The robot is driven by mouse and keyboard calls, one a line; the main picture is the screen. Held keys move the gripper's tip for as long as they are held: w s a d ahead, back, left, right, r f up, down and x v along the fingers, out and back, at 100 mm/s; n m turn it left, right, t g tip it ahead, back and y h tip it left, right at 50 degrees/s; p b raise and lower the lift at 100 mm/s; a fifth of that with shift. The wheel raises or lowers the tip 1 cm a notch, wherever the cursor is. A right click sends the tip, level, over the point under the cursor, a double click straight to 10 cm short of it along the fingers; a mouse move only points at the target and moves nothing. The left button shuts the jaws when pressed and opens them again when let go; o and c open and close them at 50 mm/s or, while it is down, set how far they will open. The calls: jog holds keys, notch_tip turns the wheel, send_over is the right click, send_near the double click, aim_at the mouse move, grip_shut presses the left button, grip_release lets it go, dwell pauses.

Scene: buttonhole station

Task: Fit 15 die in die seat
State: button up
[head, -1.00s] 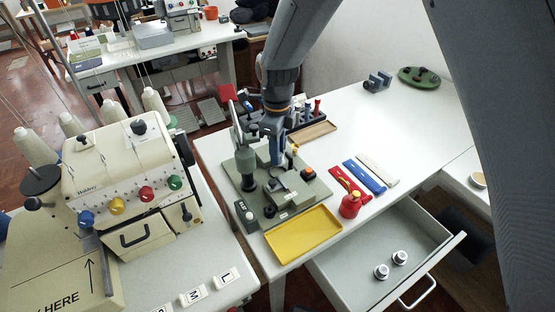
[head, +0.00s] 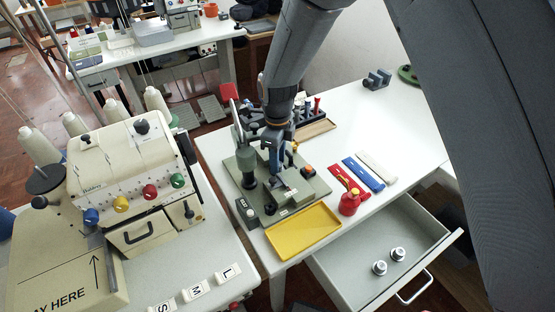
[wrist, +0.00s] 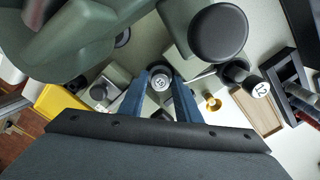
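The 15 die (wrist: 160,82) is a small light metal cylinder marked 15, between my gripper's blue fingertips in the wrist view. My gripper (wrist: 160,88) looks shut on its sides. In the head view my gripper (head: 276,160) points down over the grey-green press (head: 301,192). A dark round rim (wrist: 157,69) shows just behind the die; I take it for the die seat. Whether the die is inside it or above it, I cannot tell. The die is hidden by the fingers in the head view.
The press's dark round knob (wrist: 218,33) is close to the right finger. A rack (wrist: 285,85) and a 12-marked piece (wrist: 261,89) stand to the right. A yellow tray (head: 303,232) lies in front. The open drawer (head: 345,262) holds two metal cylinders.

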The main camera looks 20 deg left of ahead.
notch_tip(320, 180, up, 12)
jog(key=b, duration=0.3)
jog(key=shift+b, duration=0.3)
jog(key=shift+r, duration=0.1)
jog(key=d+r+n, duration=0.1)
jog(key=d+n, duration=0.8)
jog(key=d, duration=1.5)
jog(key=s+d+n, duration=0.4)
jog(key=s+d, duration=0.1)
jog(key=d, duration=0.3)
jog(key=s+d+n+t, duration=0.1)
jog(key=s+d+n, duration=0.4)
jog(key=d, duration=0.3)
jog(key=shift+s+f, duration=0.25)
jog(key=shift+f, duration=0.2)
